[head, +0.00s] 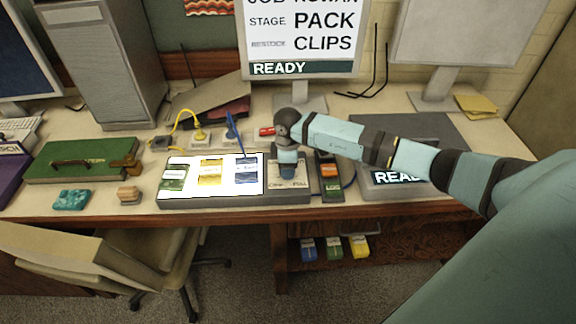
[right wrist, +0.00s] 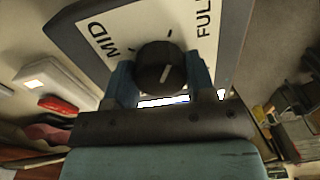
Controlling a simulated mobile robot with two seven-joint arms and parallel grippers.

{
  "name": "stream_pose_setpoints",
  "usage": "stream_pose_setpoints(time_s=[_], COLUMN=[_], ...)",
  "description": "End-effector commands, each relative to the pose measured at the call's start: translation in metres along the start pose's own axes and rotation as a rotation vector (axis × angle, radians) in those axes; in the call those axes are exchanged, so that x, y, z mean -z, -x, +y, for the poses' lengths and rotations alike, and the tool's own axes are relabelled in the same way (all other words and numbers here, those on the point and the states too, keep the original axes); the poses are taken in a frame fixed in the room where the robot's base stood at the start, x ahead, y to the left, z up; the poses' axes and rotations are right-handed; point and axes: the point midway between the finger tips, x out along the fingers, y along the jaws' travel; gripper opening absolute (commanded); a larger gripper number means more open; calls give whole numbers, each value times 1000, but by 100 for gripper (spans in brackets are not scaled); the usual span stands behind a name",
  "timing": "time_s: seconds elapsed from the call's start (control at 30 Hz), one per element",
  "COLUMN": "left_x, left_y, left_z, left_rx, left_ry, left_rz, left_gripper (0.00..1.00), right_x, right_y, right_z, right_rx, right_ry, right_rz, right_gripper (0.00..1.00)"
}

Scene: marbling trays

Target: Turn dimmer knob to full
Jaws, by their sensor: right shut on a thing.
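The black dimmer knob (right wrist: 158,62) stands on a pale label plate (right wrist: 180,18) printed "MID" on the left and "FULL" on the right in the right wrist view. A short light pointer line on the knob slants toward the upper right, roughly to the FULL side; its exact setting is hard to tell. My right gripper (right wrist: 160,75) has its blue fingers on both sides of the knob, shut on it. In the head view my right gripper (head: 287,172) points down at the right end of the lit panel (head: 230,201) and hides the knob. My left gripper is out of view.
Cards lie on the lit panel. A blue-handled tool (head: 235,135) rises behind the panel.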

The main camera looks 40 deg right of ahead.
Motion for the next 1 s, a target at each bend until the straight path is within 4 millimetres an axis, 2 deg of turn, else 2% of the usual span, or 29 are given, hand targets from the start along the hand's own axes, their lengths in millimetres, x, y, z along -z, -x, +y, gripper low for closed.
stream_pose_setpoints(time_s=[0.03,0.07,0.13,0.17,0.43,0.57,0.67,1.0], left_x=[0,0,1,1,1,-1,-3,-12], left_y=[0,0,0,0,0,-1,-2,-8], left_z=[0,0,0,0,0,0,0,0], left_rx=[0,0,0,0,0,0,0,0], left_ry=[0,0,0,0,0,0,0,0], left_rz=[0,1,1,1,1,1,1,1], left_gripper=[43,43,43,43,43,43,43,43], right_x=[0,0,0,0,0,1,0,0], right_y=[1,1,1,1,1,11,28,104], right_z=[1,1,1,1,0,1,1,1], right_rx=[-1,-1,-1,-1,0,-1,-3,-4], right_ry=[-2,-2,-1,-1,0,1,2,0], right_rz=[2,2,2,1,1,2,2,3], right_gripper=[26,57,73,76,76,76,76,76])
